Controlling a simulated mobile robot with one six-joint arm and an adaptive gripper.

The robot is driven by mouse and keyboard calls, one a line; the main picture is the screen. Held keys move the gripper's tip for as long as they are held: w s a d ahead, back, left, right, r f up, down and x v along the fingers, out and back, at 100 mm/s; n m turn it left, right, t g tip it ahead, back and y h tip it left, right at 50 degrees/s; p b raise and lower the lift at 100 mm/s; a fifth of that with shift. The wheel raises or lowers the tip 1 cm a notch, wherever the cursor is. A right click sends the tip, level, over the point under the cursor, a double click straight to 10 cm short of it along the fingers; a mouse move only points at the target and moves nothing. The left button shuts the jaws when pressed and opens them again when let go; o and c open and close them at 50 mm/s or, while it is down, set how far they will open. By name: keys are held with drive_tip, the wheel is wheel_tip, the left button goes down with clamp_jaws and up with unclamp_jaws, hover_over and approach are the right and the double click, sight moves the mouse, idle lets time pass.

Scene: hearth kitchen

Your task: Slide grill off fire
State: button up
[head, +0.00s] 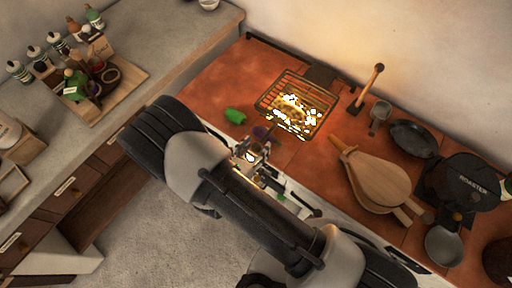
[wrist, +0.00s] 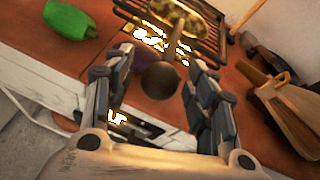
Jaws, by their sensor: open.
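The grill (head: 310,92) is a wire rack over bright glowing coals (head: 292,115) on the red-brown tiled hearth top. It also shows at the top of the wrist view (wrist: 205,40), with something pale, maybe food, on it. A handle with a dark round knob (wrist: 160,80) points from the grill toward me. My gripper (head: 255,153) is at the counter's front edge, in front of the grill. In the wrist view its fingers (wrist: 158,72) are open, one on each side of the knob, with visible gaps. I cannot tell whether the knob is fully between the fingertips in depth.
A green object (head: 235,116) and a purple one (head: 261,133) lie left of the handle. Wooden bellows (head: 375,178), a wooden-handled tool (head: 368,90), a small pot (head: 380,116) and dark pans (head: 413,138) stand to the right. A bottle tray (head: 125,80) is far left.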

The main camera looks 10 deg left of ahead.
drive_tip(key=shift+w+f, duration=0.1)
drive_tip(key=shift+w, duration=0.15)
drive_tip(key=shift+c, duration=0.4)
clamp_jaws()
